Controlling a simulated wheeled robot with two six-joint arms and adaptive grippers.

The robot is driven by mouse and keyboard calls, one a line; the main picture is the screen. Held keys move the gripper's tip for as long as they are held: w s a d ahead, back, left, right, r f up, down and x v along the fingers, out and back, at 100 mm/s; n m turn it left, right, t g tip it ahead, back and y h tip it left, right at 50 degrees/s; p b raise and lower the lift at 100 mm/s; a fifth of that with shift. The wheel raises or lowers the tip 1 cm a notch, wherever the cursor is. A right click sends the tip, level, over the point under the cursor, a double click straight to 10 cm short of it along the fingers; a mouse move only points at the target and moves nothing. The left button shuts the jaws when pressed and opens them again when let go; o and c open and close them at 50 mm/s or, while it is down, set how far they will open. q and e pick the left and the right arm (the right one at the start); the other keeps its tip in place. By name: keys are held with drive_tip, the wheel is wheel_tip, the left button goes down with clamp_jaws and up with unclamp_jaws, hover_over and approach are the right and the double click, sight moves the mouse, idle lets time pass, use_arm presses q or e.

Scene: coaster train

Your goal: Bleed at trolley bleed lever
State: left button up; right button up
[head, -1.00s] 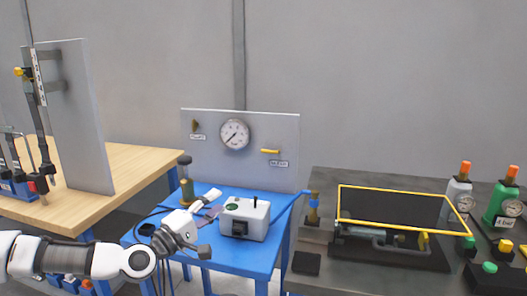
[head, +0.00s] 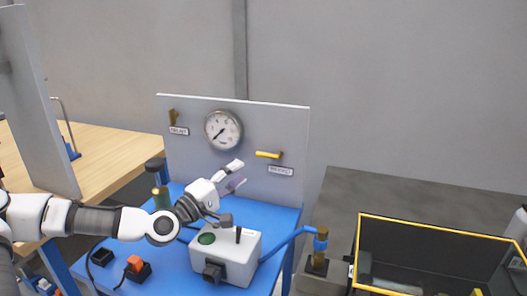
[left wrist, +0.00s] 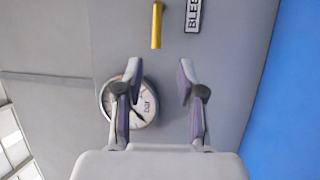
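The yellow bleed lever (head: 268,154) lies about level on the grey panel (head: 180,110), above a small label (head: 280,171). In the left wrist view the lever (left wrist: 156,25) shows beside a label starting "BLE" (left wrist: 193,15). My left gripper (head: 238,175) is in front of the panel, left of and a little below the lever. Its fingers (left wrist: 158,72) are spread and empty, with the lever beyond their tips and not between them. My right gripper is not in view.
A round gauge (head: 222,130) and a brown lever (head: 173,116) are on the panel. A grey box (head: 240,262) with a black stick stands on the blue trolley (head: 285,217) under my gripper. A dark, yellow-edged tray (head: 440,228) is at the right.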

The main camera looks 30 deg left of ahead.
sight(269, 154)
use_arm(q)
drive_tip(key=b+x, duration=0.2)
drive_tip(key=x, duration=0.5)
drive_tip(key=shift+w+r+b, duration=0.25)
drive_tip(key=shift+w+b, duration=0.05)
drive_tip(key=shift+w, duration=0.05)
drive_tip(key=shift+s+d, duration=0.1)
clamp_jaws()
